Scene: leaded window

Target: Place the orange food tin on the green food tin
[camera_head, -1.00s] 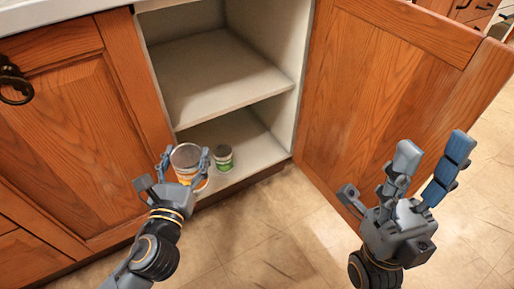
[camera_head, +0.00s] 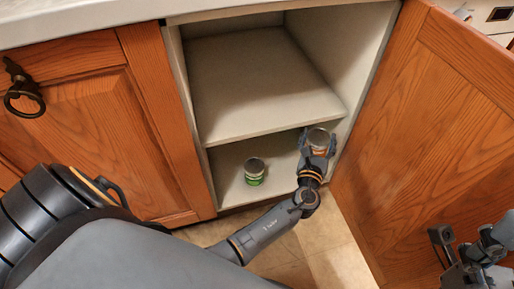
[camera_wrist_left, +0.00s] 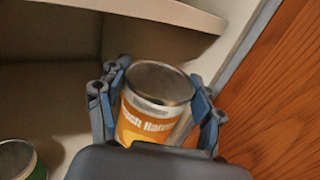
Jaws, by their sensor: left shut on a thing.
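The orange food tin (camera_head: 319,139) is upright in my left gripper (camera_head: 318,145), at the right side of the cabinet's lower compartment. In the left wrist view the orange tin (camera_wrist_left: 152,110) stands between the two finger sets, its silver top facing up. The green food tin (camera_head: 254,173) stands upright on the lower shelf, to the left of the orange tin and apart from it. It also shows cut off at the lower left of the left wrist view (camera_wrist_left: 20,160). My right gripper (camera_head: 475,250) is partly cut off at the lower right, empty, its visible fingers spread.
The lower shelf (camera_head: 228,192) is bare around the green tin. The middle shelf (camera_head: 265,85) lies above both tins. The cabinet's right wall (camera_head: 362,75) and open wooden door (camera_head: 425,130) are close to the left gripper's right.

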